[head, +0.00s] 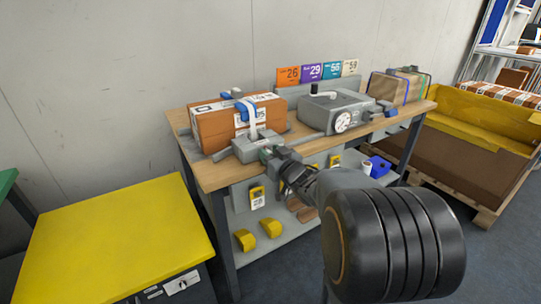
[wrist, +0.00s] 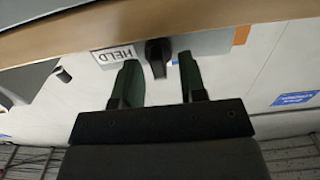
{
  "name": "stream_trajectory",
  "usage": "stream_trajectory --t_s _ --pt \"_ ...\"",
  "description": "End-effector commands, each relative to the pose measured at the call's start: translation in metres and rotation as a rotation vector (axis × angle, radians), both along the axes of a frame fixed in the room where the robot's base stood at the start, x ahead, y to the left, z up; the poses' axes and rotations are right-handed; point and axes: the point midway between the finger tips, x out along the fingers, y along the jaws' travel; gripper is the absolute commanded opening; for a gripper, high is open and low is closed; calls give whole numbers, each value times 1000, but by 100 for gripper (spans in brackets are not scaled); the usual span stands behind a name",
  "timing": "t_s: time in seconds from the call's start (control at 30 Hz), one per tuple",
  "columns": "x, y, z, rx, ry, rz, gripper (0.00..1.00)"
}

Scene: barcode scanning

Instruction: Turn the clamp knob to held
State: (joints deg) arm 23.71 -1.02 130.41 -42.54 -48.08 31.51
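The black clamp knob (wrist: 157,52) shows at the top middle of the wrist view, on a grey block (wrist: 210,42). A white label reading HELD (wrist: 116,55) is left of it, upside down. My gripper (wrist: 159,68) is open, with one dark green finger on each side of the knob and visible gaps to both. In the head view my gripper (head: 270,153) is at the front of the grey clamp block (head: 252,147), and the knob is hidden there. An orange-brown box (head: 213,128) sits behind the block with a white strap and blue part over it.
A grey machine with a dial (head: 335,112) and a wrapped parcel (head: 388,88) stand on the wooden workbench (head: 215,177). A yellow-topped table (head: 120,235) is at left. A yellow and brown bin (head: 480,150) on a pallet is at right.

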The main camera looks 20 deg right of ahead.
Motion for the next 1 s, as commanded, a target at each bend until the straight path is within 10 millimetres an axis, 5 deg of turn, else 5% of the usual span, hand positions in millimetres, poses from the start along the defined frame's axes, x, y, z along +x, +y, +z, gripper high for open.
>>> stream_trajectory --t_s 0.33,0.67,1.0 --pt "2 0 0 0 0 0 37" --pt "2 0 0 0 0 0 6" --pt "2 0 2 71 10 1 6"
